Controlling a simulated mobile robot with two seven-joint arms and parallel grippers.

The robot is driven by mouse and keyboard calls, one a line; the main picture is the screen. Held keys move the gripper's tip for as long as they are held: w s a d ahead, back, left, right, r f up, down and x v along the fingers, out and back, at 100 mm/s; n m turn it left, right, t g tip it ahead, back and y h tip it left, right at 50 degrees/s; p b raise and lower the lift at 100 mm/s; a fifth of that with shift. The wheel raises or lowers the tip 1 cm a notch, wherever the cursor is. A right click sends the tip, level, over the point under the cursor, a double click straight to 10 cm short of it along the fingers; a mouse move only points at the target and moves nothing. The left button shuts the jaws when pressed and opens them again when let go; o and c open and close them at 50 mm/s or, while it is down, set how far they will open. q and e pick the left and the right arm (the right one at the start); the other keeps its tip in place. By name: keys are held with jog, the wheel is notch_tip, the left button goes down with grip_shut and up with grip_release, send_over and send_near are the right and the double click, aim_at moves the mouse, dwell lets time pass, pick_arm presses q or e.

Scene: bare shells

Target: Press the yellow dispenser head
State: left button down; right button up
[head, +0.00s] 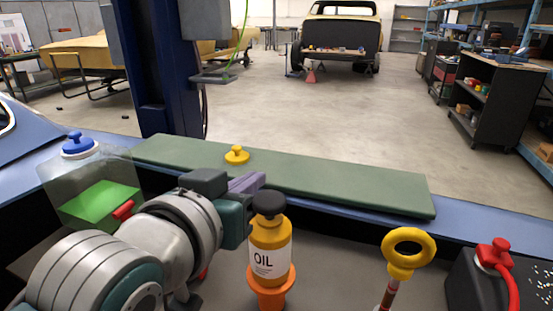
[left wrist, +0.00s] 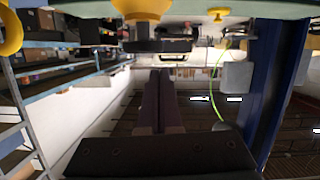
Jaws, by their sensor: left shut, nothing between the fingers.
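A small yellow knob-shaped head (head: 236,155) stands upright on the green pad (head: 330,184); it also shows in the left wrist view (left wrist: 219,13). A yellow bottle (head: 270,243) labelled OIL, with a black cap (head: 269,203), sits in an orange funnel-like holder (head: 271,293). My left gripper (head: 250,182) is shut and empty, its purple fingers pointing right. In the head view its tips appear just above and left of the black cap, below the yellow head; I cannot tell if they touch the cap. The fingers show together in the left wrist view (left wrist: 166,80). My right gripper is not in view.
A clear tank (head: 92,190) with green liquid and a blue cap (head: 77,144) stands at left. A yellow ring handle (head: 408,250) rises at right, beside a black box with a red cap (head: 495,252). A blue post (head: 165,70) stands behind the pad.

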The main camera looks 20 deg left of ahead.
pick_arm(q)
jog(key=v, duration=1)
jog(key=shift+r, duration=0.4)
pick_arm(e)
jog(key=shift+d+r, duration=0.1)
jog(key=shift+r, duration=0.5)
